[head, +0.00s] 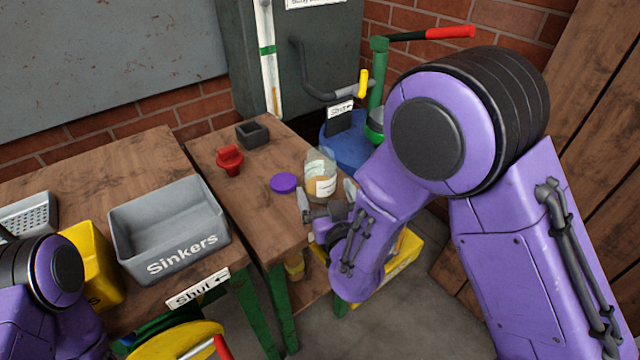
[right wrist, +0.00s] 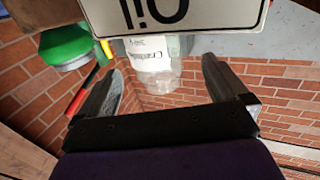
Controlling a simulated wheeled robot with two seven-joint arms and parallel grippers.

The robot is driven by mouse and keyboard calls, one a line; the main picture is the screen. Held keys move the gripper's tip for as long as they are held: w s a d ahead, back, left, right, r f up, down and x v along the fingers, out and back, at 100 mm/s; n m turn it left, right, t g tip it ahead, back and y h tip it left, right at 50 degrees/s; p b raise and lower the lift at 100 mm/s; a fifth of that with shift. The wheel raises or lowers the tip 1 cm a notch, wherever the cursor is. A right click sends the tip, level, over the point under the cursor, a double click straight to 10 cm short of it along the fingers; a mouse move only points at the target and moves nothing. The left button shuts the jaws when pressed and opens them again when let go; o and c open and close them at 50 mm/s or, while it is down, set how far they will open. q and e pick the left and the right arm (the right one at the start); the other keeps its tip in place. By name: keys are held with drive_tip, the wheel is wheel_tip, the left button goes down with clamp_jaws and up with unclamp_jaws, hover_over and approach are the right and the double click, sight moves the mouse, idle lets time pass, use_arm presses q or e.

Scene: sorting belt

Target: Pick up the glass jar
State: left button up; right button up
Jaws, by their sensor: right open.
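The glass jar (head: 320,170) stands upright near the right edge of the small wooden table. It is clear, with a white label. My right gripper (head: 328,199) is open on the near side of the jar, with its fingers pointing toward it. In the right wrist view the jar (right wrist: 155,75) shows between the spread fingers of the gripper (right wrist: 165,85), beyond their tips or near them; I cannot tell whether they touch it. The jar's lower part is partly hidden by the gripper in the head view. My left gripper is out of view.
A purple lid (head: 284,183), a red object (head: 230,160) and a small dark box (head: 252,134) share the table. A grey bin marked Sinkers (head: 170,230) and a yellow bin (head: 92,265) stand left. A blue drum (head: 346,150) stands behind the jar.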

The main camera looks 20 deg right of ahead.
sight(324, 182)
drive_tip(key=w, duration=0.3)
drive_tip(key=w+d, duration=0.1)
drive_tip(key=w, duration=0.1)
drive_tip(key=shift+w+f+p, duration=0.1)
drive_tip(key=shift+w+p, duration=0.2)
drive_tip(key=shift+p, duration=0.05)
drive_tip(key=shift+a, duration=0.1)
drive_tip(key=c, duration=1.2)
